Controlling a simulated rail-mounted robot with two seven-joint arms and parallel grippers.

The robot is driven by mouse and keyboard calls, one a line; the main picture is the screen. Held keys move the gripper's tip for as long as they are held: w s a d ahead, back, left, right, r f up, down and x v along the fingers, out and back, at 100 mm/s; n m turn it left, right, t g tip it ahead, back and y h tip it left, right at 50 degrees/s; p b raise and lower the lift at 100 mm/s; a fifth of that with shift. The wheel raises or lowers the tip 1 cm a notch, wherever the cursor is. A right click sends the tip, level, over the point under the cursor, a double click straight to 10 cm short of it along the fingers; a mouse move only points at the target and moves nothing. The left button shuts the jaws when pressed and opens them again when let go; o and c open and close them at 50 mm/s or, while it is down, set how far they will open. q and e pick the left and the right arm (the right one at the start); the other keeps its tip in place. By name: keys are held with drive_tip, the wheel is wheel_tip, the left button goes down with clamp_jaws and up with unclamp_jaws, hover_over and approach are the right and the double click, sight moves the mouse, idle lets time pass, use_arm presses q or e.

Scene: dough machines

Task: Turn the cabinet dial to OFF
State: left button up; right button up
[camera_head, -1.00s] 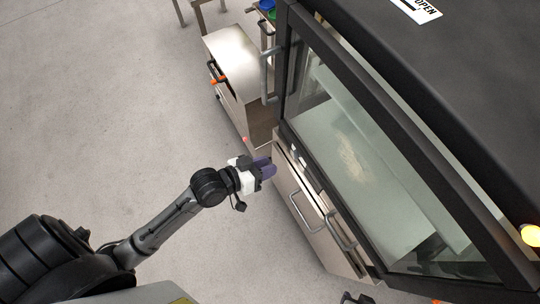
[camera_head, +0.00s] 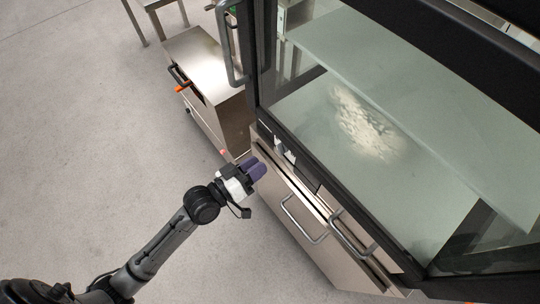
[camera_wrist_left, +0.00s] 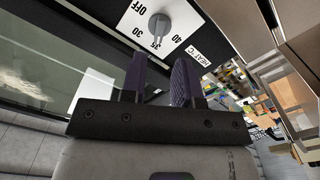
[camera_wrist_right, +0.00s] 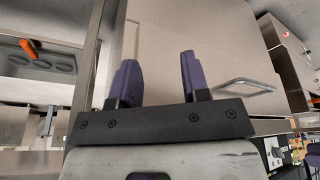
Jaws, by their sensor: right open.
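The dial (camera_wrist_left: 158,28) is a grey knob on a white panel (camera_wrist_left: 183,15) marked OFF, 30, 35, 40 and HEAT °C. Its grip bar appears to point at 35. My left gripper (camera_wrist_left: 158,75) is open, with its purple fingers short of the knob and nothing between them. In the head view my left gripper (camera_head: 257,170) is beside the front of the glass-sided cabinet (camera_head: 335,195), and the dial cannot be made out there. In the right wrist view my right gripper (camera_wrist_right: 158,75) is open and empty. It is outside the head view.
Below the glass are steel fronts with bar handles (camera_head: 303,222). A steel unit (camera_head: 212,62) with an orange-marked handle stands farther back. Pale material (camera_head: 365,125) shows behind the cabinet glass. The floor (camera_head: 90,130) on the left is clear.

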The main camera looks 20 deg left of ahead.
sight(281, 149)
use_arm(q)
drive_tip(key=b+x, duration=0.2)
drive_tip(key=x, duration=0.4)
drive_tip(key=shift+w+d, duration=0.1)
drive_tip(key=shift+w, duration=0.15)
drive_tip(key=shift+w, duration=0.15)
idle(0.3)
drive_tip(key=shift+c, duration=0.2)
